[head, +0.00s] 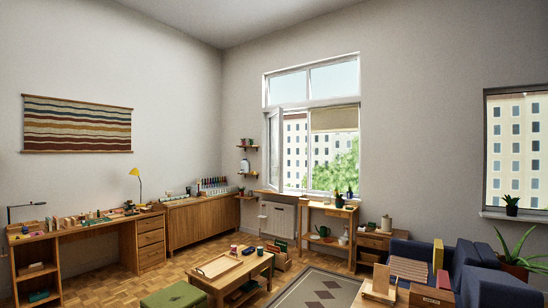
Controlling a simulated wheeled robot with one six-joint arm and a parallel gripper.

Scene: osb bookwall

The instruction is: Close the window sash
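A tall white-framed window (309,146) is in the back wall, right of the room's corner. Its left sash (274,150) stands open, swung into the room and seen at a steep angle at the left side of the frame. The opening beside it shows a building and a green tree outside. The right pane has a tan blind at its top. A handle on the sash is too small to make out. My gripper is not in view.
A radiator (278,219) is below the window. A narrow wooden table (329,212) with plants stands under its right part. A low coffee table (231,270), a green stool (174,297) and a blue sofa (487,285) fill the foreground. Parquet floor (196,250) shows between them.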

